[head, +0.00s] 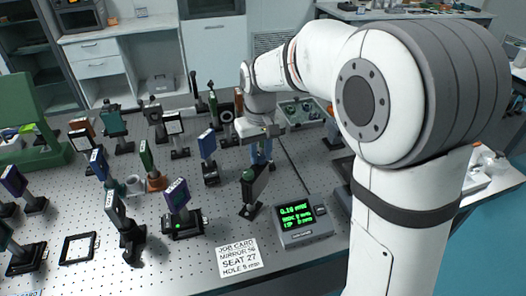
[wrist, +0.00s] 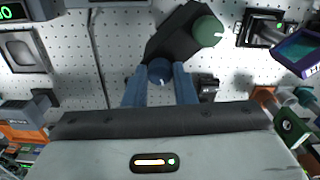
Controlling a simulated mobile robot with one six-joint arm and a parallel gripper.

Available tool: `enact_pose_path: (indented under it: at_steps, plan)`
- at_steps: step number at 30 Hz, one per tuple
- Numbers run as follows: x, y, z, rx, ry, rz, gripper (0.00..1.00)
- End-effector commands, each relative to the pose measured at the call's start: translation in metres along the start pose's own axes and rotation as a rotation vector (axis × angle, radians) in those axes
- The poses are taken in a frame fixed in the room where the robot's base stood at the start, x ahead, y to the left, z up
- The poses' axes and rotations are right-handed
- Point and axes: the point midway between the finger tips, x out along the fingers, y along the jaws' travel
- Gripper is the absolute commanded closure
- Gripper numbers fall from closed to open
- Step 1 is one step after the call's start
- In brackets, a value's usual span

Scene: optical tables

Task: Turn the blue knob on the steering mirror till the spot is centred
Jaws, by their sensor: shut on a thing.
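The steering mirror (wrist: 178,42) is a dark mount seen from above in the wrist view. It carries a blue knob (wrist: 159,71) and a green knob (wrist: 207,31), each with a pale mark. My gripper (wrist: 160,80) has its blue fingers on both sides of the blue knob and is shut on it. In the head view, my gripper (head: 262,155) points down behind the mirror mount (head: 256,183), whose green knob shows on top; the blue knob is hidden there. The light spot cannot be made out.
A readout box (head: 305,222) with green figures stands front right of the mount, beside a job card (head: 238,256). Several other optics mounts stand to the left, including a purple-faced one (head: 178,197). An open tray (head: 300,111) lies behind my gripper.

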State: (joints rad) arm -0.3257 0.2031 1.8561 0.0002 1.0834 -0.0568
Motion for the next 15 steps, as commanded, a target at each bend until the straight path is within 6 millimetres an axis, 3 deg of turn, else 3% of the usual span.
enact_pose_path:
  at_steps: [2, 3, 10, 15]
  plan:
    - [-0.0038, 0.0007, -0.0035, 0.0, 0.015, 0.002, 0.99]
    - [-0.0038, 0.0007, -0.0034, -0.001, 0.015, 0.002, 0.74]
    - [-0.0019, 0.0002, -0.0017, -0.001, 0.007, 0.001, 0.56]
    - [-0.0011, -0.0002, -0.0011, -0.002, 0.004, 0.001, 0.54]
